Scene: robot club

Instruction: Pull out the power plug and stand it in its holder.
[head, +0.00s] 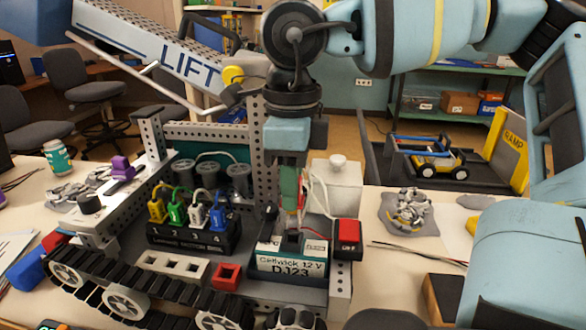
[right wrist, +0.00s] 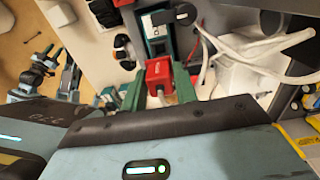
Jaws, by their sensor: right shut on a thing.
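In the head view the plug is mostly hidden by the fingers. It is at the battery's top, and I cannot tell whether it is still seated there. White and red wires run beside the fingers. I cannot make out the plug's holder with certainty. My left gripper is not in view.
A black motor drive block (head: 190,238) with coloured plugs stands left of the battery. A red OFF switch (head: 347,233) is close on its right. A perforated metal post (head: 257,150) and the LIFT beam (head: 165,50) stand near my arm.

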